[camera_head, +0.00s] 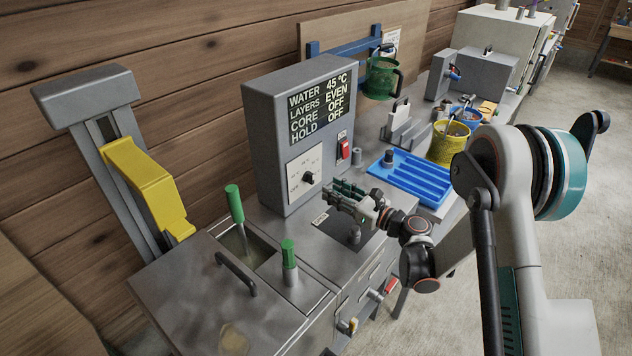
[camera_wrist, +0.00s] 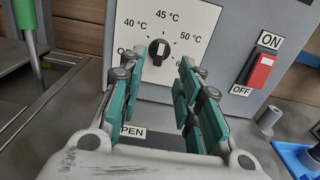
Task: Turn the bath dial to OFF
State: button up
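The bath dial (camera_head: 308,177) is a small black knob on a white scale plate on the front of a grey control box (camera_head: 262,150). In the wrist view the dial (camera_wrist: 158,50) has a white mark pointing up, about at 45 °C. The OFF label at the plate's left is mostly hidden by a finger. The display (camera_head: 317,111) reads WATER 45 °C, LAYERS EVEN, CORE OFF, HOLD OFF. My gripper (camera_head: 337,190) is in front of the box, right of the dial in the head view. In the wrist view my gripper (camera_wrist: 162,78) is open and empty, the dial showing between its fingers, beyond them.
A red ON/OFF switch (camera_wrist: 261,71) sits right of the dial plate. Green-handled tools (camera_head: 235,203) stand in the steel bench at left. A blue tray (camera_head: 410,178), a yellow basket (camera_head: 449,142) and a green jug (camera_head: 380,78) are to the right.

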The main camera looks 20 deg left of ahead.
aim_at(313, 179)
jog(key=b+x, duration=0.1)
jog(key=x, duration=0.7)
jog(key=c, duration=0.7)
